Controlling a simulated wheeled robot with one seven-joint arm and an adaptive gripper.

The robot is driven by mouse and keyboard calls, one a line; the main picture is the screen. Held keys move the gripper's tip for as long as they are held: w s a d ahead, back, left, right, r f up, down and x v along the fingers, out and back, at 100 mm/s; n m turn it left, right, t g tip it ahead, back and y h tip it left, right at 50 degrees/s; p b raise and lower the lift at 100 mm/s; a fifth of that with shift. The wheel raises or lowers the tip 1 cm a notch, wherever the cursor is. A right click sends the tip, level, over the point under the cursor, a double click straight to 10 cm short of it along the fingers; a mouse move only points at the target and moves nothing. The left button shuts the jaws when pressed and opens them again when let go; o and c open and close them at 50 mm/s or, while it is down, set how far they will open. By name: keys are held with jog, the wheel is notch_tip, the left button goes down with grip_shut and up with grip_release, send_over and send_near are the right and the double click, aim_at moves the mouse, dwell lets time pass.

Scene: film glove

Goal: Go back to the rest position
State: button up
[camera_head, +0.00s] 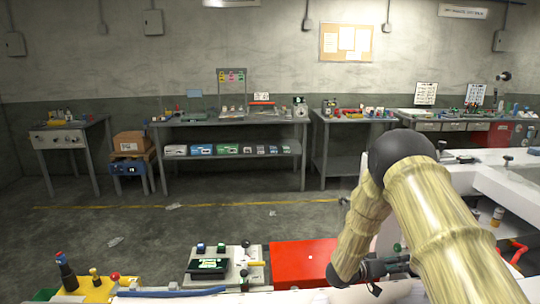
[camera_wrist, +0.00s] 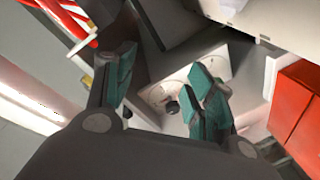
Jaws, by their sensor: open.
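My gripper (camera_wrist: 160,95) shows in the wrist view with its two teal-padded fingers spread apart. It is open and nothing shows between the fingers. Behind the fingers is a pale surface with a round dark knob (camera_wrist: 172,107). In the head view my arm bends at the right, with bamboo-like links and a dark elbow joint. The gripper end sits low near the white bench, partly hidden by my own arm links, so its fingers are hard to make out there.
A red panel (camera_head: 305,262) lies left of my arm, beside a grey device (camera_head: 210,267) and a yellow tray (camera_head: 90,290). A red block (camera_wrist: 298,110) is at the right in the wrist view. Workbenches (camera_head: 230,118) line the back wall. The floor (camera_head: 190,222) between is mostly open.

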jog(key=s+f+n+t+y+p, duration=0.1)
jog(key=s+f+n+y+p, duration=0.5)
jog(key=s, duration=0.6)
jog(key=s+a+f+g+y+p, duration=0.1)
jog(key=s+a+y, duration=0.1)
jog(key=s, duration=0.6)
jog(key=s+a+f+g+y+p, duration=0.1)
jog(key=s+a+f+g+y, duration=0.1)
jog(key=s, duration=0.7)
jog(key=s+a+f+g+y+p, duration=0.1)
jog(key=s+a+y+p, duration=0.1)
jog(key=s, duration=0.7)
jog(key=shift+s+a+f+n+y, duration=0.1)
jog(key=shift+a+f+n+y, duration=0.1)
jog(key=shift+a+y, duration=0.3)
jog(key=shift+s+a+f+n+y, duration=0.15)
jog(key=shift+a+y, duration=0.15)
jog(key=shift+a, duration=0.35)
jog(key=s+a+f+y+b, duration=0.1)
jog(key=s+a+f+b, duration=0.4)
jog(key=f, duration=0.3)
jog(key=s+a+f+g+y+b, duration=0.1)
jog(key=s+a+f+b, duration=0.5)
jog(key=f+b, duration=0.2)
jog(key=shift+s+a+f+y, duration=0.15)
jog(key=shift+s+f+y, duration=0.2)
jog(key=shift+f, duration=0.4)
